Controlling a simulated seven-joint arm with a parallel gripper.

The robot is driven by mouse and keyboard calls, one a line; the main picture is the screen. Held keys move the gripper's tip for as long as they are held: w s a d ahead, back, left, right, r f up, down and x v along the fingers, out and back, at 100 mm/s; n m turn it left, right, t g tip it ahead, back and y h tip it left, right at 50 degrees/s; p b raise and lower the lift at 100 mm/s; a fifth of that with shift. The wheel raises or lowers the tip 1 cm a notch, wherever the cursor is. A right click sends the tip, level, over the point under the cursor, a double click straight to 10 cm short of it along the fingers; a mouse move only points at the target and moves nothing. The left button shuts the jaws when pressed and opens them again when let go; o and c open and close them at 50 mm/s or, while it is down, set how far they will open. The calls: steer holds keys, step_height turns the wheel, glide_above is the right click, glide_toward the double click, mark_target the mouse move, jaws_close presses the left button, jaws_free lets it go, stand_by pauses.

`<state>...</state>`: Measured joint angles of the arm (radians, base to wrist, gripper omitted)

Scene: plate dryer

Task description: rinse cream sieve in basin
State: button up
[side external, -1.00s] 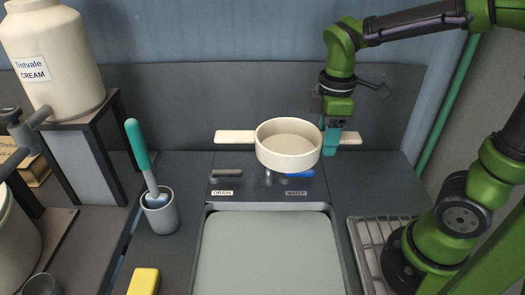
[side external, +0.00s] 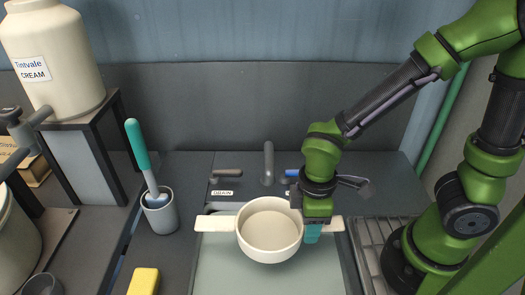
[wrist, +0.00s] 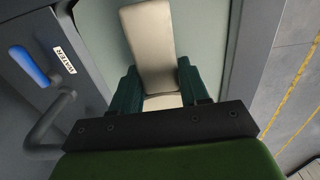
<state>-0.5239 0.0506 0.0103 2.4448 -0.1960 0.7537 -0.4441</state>
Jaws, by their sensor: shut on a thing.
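The cream sieve (side external: 269,254) is a round cream pan shape with a flat handle on each side. It hangs level above the front part of the basin (side external: 222,281), in front of the grey faucet (side external: 268,163). My gripper (side external: 313,232) has teal fingers and is shut on the sieve's right handle. In the wrist view the teal fingers (wrist: 157,88) stand on both sides of the cream handle (wrist: 148,45). The sieve's mesh cannot be made out. The blue WATER lever (side external: 292,173) is partly behind my arm; it also shows in the wrist view (wrist: 29,66).
The DRAIN lever (side external: 227,173) is left of the faucet. A grey cup (side external: 159,215) with a teal-handled brush (side external: 138,146) and a yellow sponge (side external: 144,281) stand left of the basin. A wire rack (side external: 371,248) lies to the right. A CREAM tank (side external: 55,60) stands at far left.

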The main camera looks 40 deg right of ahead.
steer(key=shift+f, duration=9.2)
steer(key=shift+w, duration=0.1)
steer(key=shift+w+d, duration=1.25)
steer(key=s+a, duration=0.5)
steer(key=shift+s+a, duration=0.25)
steer(key=shift+s, duration=0.05)
steer(key=w+d, duration=0.6)
steer(key=s+a, duration=0.6)
steer(key=shift+w+d, duration=1.5)
